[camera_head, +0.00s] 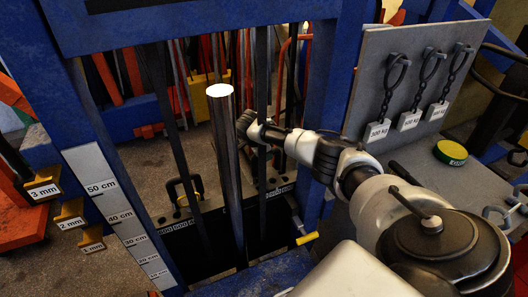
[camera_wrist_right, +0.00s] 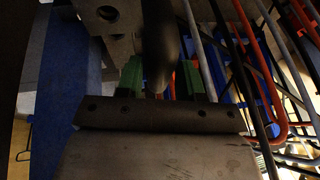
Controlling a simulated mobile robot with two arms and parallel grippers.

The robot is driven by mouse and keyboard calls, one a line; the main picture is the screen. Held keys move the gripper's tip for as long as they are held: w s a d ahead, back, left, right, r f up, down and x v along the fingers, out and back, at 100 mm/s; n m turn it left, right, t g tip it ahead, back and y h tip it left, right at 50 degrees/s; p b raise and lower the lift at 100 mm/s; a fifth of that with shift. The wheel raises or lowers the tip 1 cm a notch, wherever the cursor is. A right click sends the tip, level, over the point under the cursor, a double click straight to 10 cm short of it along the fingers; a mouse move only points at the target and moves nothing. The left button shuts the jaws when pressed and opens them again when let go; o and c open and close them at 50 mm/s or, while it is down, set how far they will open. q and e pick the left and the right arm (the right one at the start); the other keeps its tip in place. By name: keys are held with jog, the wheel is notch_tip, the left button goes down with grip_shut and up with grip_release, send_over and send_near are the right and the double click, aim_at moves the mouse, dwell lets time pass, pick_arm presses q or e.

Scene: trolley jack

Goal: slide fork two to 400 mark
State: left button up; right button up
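My right gripper (camera_head: 248,124) reaches from the right through the blue frame, at the dark vertical bar right of the shiny cylinder. In the right wrist view its green-lined fingers (camera_wrist_right: 160,78) stand apart, with a dark rounded piece (camera_wrist_right: 160,45) between or in front of them. I cannot tell whether they touch it. A black fork carriage (camera_head: 218,238) sits low behind the cylinder, with small markings along its top edge. A black loop with a yellow part (camera_head: 185,191) stands at its left. Which part is fork two, and the 400 mark, I cannot make out. My left gripper is out of view.
The shiny cylinder (camera_head: 226,165) and blue frame (camera_head: 195,22) bound the space around my right gripper. A centimetre scale (camera_head: 115,208) is on the left post.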

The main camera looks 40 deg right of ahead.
grip_shut()
jog(key=shift+w+a+r+p, duration=0.1)
jog(key=shift+w+a+p, duration=0.05)
jog(key=shift+a+p, duration=0.25)
jog(key=a, duration=0.1)
jog(key=w+a, duration=0.1)
jog(key=a, duration=0.1)
jog(key=a+p, duration=0.1)
jog(key=a, duration=0.1)
jog(key=shift+w, duration=0.25)
grip_release()
jog(key=shift+d+f, duration=0.1)
jog(key=shift+f, duration=0.1)
jog(key=o, duration=0.4)
jog(key=shift+c, duration=0.2)
jog(key=shift+r, duration=0.1)
